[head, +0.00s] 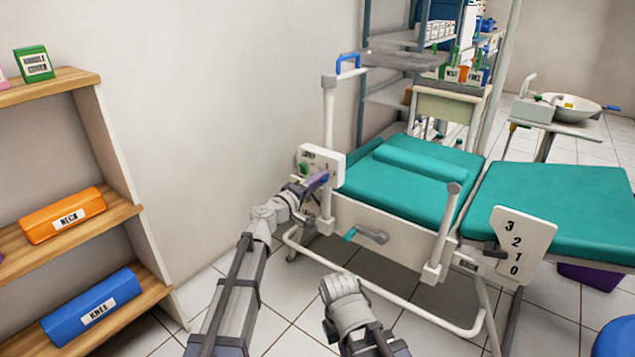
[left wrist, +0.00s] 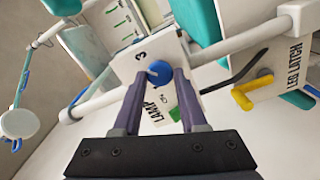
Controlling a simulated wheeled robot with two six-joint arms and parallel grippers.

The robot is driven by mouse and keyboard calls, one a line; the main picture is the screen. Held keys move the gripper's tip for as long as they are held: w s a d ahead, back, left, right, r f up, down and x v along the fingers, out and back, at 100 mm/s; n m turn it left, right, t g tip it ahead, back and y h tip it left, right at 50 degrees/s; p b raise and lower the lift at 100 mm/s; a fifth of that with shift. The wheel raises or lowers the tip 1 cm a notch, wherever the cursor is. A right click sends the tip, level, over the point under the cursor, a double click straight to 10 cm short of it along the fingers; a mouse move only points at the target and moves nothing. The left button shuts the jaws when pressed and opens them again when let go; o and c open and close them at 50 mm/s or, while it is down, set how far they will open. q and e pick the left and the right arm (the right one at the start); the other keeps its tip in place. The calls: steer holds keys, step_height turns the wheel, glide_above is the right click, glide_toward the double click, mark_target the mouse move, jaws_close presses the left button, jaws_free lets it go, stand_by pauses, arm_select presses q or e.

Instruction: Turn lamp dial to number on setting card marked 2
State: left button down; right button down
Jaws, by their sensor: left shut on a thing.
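The lamp panel (head: 321,160) is a white plate on the chair's left post. In the left wrist view the panel (left wrist: 140,62) shows a "3" and the word LAMP. A round blue dial (left wrist: 159,73) sits on it. My left gripper (head: 315,183) reaches the panel, and in the wrist view its purple fingers (left wrist: 158,88) are shut on the dial, one on each side. The dial's pointer and most numbers are hidden or too small to read. I cannot make out a setting card marked 2. My right gripper's fingers are not visible.
A white plate (head: 517,240) numbered 3, 2, 1, 0 is on the teal chair's (head: 405,170) near side. A teal-ended crank (head: 368,236) and a white rail (head: 385,308) are below the panel. A wooden shelf (head: 135,215) stands left. A yellow lever (left wrist: 252,92) is beside the LEG LATCH label.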

arm_select(q)
steer(key=shift+m, duration=0.8)
steer(key=shift+c, duration=2.4)
jaws_free()
steer(key=v, duration=0.8)
steer(key=shift+w, duration=0.1)
